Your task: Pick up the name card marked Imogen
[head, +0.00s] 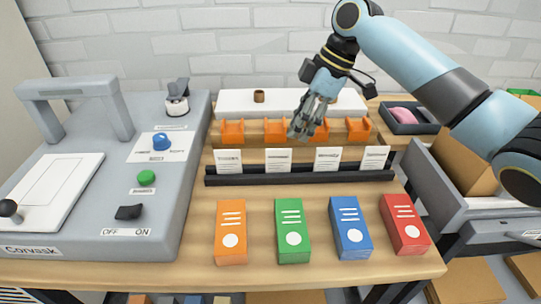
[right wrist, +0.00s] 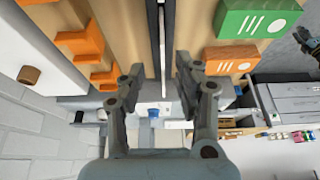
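Four upright white name cards stand in a row in a black rail (head: 300,175): a far left card (head: 228,161), a second (head: 278,160), a third (head: 327,159) and a far right card (head: 374,158). Their lettering is too small to read, so I cannot tell which says Imogen. My right gripper (head: 301,128) is above the table, near the orange holders behind the cards. In the right wrist view its fingers (right wrist: 160,80) are apart with nothing gripped; the rail (right wrist: 155,45) runs edge-on beyond the gap between them. My left gripper does not show.
Orange (head: 230,232), green (head: 292,232), blue (head: 349,228) and red (head: 404,224) boxes lie in front of the rail. Several orange holders (head: 232,131) and a white block (head: 235,101) bearing a brown cup (head: 259,96) are behind. A grey machine (head: 80,215) stands left.

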